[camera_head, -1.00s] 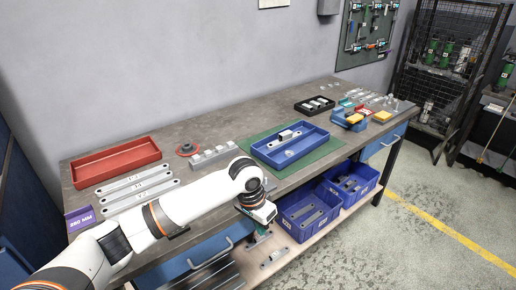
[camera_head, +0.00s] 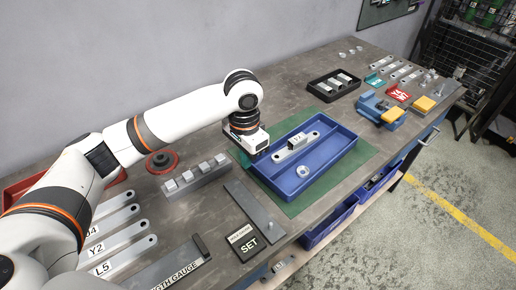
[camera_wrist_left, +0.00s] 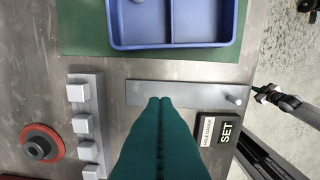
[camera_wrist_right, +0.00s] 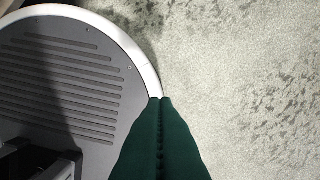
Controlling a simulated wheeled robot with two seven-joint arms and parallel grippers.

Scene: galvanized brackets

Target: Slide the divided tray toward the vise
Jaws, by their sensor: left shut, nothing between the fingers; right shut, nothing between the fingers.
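The divided tray (camera_head: 343,160) is blue with an inner divider. The tray (camera_wrist_left: 207,46) also shows at the top of the left wrist view. A blue fixture with yellow blocks, which looks like the vise (camera_head: 380,107), stands to its right, apart from it. My left gripper (camera_head: 245,160) is shut and empty at the tray's left end; its fingertips (camera_wrist_left: 160,99) point toward the tray. Contact is not visible. My right gripper (camera_wrist_right: 161,99) is shut and empty above the floor.
A grey flat bar (camera_head: 252,206) and a SET block (camera_head: 243,242) lie left of the mat. A row of grey blocks (camera_head: 195,178) and a red-rimmed disc (camera_head: 162,161) are further left. A black tray (camera_head: 335,85) stands behind. Bare bench separates mat and vise.

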